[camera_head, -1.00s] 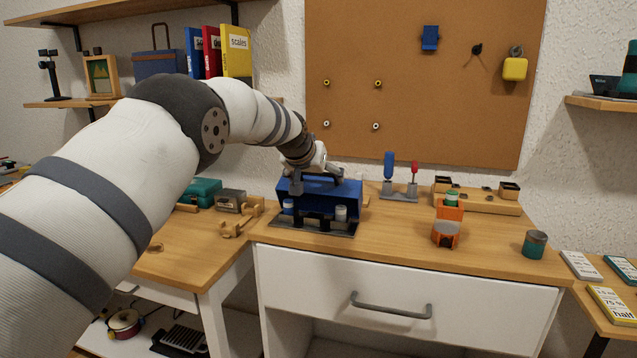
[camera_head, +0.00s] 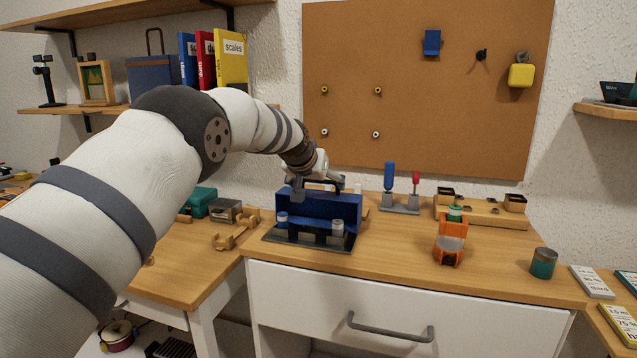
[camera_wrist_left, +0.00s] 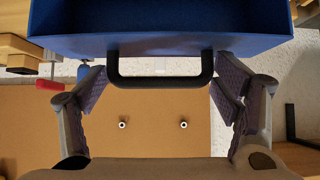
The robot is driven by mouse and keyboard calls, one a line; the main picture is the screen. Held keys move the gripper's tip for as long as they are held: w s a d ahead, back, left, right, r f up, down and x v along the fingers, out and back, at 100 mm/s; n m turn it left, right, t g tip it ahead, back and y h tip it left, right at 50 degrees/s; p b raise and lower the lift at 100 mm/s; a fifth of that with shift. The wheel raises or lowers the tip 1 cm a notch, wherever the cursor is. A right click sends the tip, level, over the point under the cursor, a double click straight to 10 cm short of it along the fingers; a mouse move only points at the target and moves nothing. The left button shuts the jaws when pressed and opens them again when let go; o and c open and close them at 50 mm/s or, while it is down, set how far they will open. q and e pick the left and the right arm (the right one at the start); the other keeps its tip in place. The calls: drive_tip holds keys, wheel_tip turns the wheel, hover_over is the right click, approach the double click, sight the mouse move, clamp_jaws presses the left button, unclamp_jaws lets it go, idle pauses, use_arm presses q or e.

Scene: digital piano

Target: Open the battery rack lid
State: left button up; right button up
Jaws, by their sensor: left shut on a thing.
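The battery rack (camera_head: 322,241) stands on the wooden desk, with a dark base and pale battery-like cylinders at its left and right. Its blue lid (camera_head: 335,211) is raised at the back, with its hollow side toward me; the blue lid (camera_wrist_left: 160,44) also fills the top of the left wrist view. My left gripper (camera_head: 318,188) is at the lid's top. In the left wrist view its fingers (camera_wrist_left: 160,88) are shut on the black lid handle (camera_wrist_left: 160,82), one at each end. My right gripper is not in view.
On the desk to the right are an orange holder (camera_head: 450,246), a teal can (camera_head: 543,263) and a stand with a blue and a red tool (camera_head: 400,204). A wooden clamp (camera_head: 236,232) lies left of the rack. The corkboard (camera_head: 420,100) is behind.

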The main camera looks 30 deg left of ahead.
use_arm(q)
drive_tip(key=shift+w+a+r, duration=0.1)
drive_tip(key=shift+a+r, duration=0.1)
drive_tip(key=shift+r, duration=0.35)
drive_tip(key=o, duration=1.4)
drive_tip(key=shift+o, duration=0.2)
drive_tip(key=shift+f, duration=0.3)
drive_tip(key=v, duration=1.2)
drive_tip(key=shift+s, duration=0.2)
